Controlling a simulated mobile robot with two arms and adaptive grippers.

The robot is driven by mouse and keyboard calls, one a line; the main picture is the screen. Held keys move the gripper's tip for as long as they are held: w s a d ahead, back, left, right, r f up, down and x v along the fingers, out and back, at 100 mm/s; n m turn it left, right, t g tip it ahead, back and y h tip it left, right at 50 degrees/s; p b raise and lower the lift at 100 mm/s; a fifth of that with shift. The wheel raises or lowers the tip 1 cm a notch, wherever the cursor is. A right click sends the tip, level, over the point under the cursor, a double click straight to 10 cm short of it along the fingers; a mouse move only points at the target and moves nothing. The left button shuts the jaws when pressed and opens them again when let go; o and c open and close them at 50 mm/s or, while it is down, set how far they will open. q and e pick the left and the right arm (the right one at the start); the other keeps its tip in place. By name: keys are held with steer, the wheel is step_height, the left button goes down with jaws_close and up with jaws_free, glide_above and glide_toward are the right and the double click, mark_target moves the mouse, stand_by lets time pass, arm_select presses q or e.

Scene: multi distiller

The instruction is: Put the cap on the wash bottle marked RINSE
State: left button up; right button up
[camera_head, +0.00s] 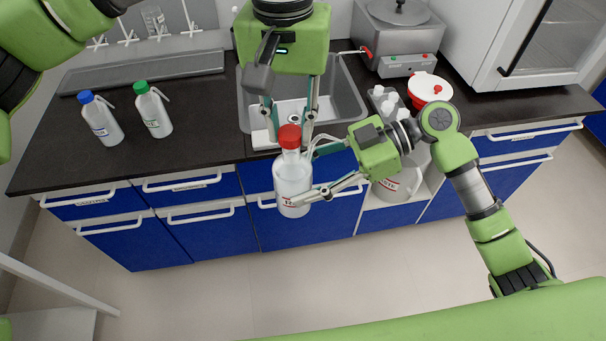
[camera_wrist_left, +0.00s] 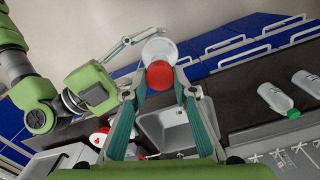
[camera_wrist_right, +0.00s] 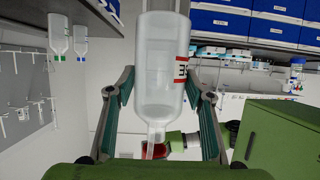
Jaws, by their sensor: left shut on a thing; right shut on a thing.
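The wash bottle (camera_head: 292,182) is translucent white with a red-edged label, only partly readable. It is upright in front of the counter in the head view. My right gripper (camera_head: 306,180) is shut around its body. The red cap (camera_head: 290,136) is at the top of the bottle's neck, between the fingers of my left gripper (camera_head: 289,130), which is shut on it from above. The cap also shows in the left wrist view (camera_wrist_left: 160,75), over the bottle, and in the right wrist view (camera_wrist_right: 153,151) at the neck. I cannot tell whether it is seated.
Bottles with a blue cap (camera_head: 100,118) and a green cap (camera_head: 153,111) stand on the left of the dark counter (camera_head: 205,125). A sink (camera_head: 350,98) lies behind my grippers.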

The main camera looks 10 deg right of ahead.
mark_target(292, 172)
stand_by(0.6)
arm_select(q)
steer(key=shift+f, duration=0.85)
steer(key=shift+f, duration=0.6)
